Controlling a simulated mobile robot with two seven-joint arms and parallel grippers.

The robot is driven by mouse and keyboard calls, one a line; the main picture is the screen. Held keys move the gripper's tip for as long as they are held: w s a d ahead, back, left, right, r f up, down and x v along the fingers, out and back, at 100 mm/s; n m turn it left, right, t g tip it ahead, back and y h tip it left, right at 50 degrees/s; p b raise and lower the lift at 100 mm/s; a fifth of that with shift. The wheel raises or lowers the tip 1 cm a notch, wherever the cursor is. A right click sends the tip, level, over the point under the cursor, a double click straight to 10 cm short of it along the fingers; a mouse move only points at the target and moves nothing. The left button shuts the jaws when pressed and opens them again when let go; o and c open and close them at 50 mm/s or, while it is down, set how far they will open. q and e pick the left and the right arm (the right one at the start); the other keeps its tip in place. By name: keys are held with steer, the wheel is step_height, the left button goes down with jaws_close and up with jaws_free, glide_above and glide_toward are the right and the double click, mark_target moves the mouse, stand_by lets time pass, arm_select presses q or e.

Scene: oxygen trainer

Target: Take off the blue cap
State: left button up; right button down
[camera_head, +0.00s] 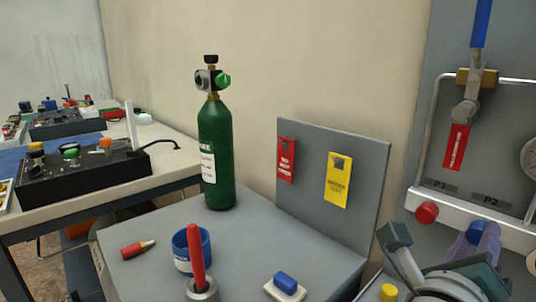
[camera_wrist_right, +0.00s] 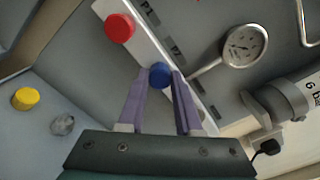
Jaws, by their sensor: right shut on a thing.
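The blue cap (camera_wrist_right: 160,74) sits at the lower edge of the white rail (camera_wrist_right: 146,38), near the P2 label. My right gripper (camera_head: 480,234) has purple fingers, which lie on both sides of the cap in the right wrist view. It is shut on the cap. My left gripper is not in view.
A gauge (camera_wrist_right: 245,43) is right of the blue cap. A panel with red and yellow tags (camera_head: 339,180) stands behind.

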stand_by(0.3)
steer(key=shift+r+n+p, duration=0.2)
steer(key=shift+n+p, duration=0.75)
steer(key=shift+n, duration=0.65)
steer(key=shift+f+n, duration=0.25)
steer(key=shift+n, duration=0.05)
